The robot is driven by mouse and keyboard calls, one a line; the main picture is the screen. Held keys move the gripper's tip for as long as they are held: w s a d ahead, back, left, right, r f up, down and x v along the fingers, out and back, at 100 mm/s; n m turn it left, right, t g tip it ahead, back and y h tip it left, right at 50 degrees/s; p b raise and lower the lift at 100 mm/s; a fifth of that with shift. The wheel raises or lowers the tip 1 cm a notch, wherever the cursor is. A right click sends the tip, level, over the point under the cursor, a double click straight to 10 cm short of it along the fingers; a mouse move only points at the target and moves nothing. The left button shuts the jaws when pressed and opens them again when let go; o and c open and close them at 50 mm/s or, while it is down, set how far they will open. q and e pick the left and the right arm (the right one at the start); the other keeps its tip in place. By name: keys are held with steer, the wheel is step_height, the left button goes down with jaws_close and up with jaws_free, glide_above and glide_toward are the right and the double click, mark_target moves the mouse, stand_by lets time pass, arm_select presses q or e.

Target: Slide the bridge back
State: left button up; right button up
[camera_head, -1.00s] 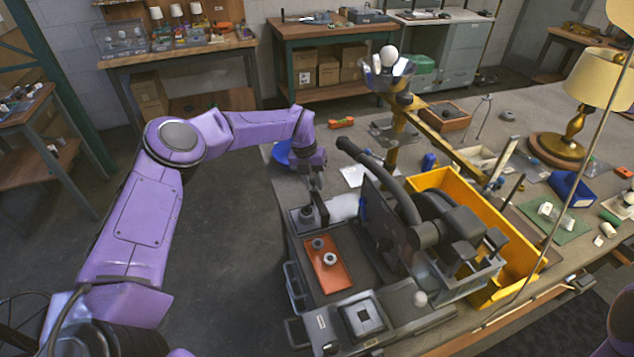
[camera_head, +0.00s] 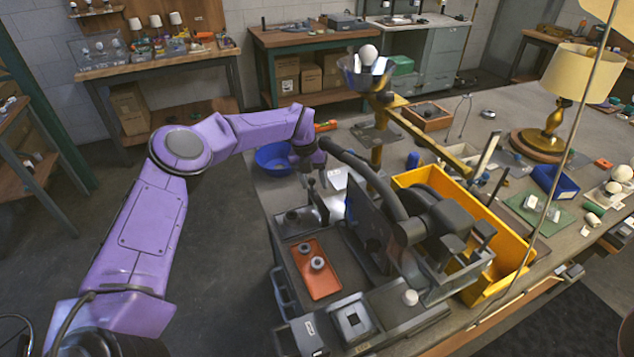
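The bench machine has a grey bed with an orange plate (camera_head: 318,270) bearing two small round knobs. A dark upright panel (camera_head: 368,226) and a dark frame stand across the bed, with a thick dark hose (camera_head: 372,180) arching over them. I cannot tell for sure which part is the bridge. My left gripper (camera_head: 317,182) points down just behind the machine's back left corner, near a pale cylinder (camera_head: 331,207). Its fingers look apart, with nothing seen between them. Contact with the machine cannot be made out.
A yellow bin (camera_head: 505,231) stands right of the machine. A blue bowl (camera_head: 272,159) lies behind my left gripper. A brass stand with a bulb (camera_head: 367,54) rises at the back. A lamp (camera_head: 545,140) and small parts crowd the right; floor at left is clear.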

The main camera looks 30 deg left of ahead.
arm_select(q)
steer(key=shift+s+a+r, duration=0.1)
steer(key=shift+r, duration=0.2)
steer(key=r+p, duration=0.1)
steer(key=r, duration=0.1)
steer(key=a+r+p, duration=0.1)
steer(key=r, duration=0.2)
steer(key=r+p, duration=0.2)
steer(key=shift+s+a+r, duration=0.15)
steer(key=shift+s+r, duration=0.05)
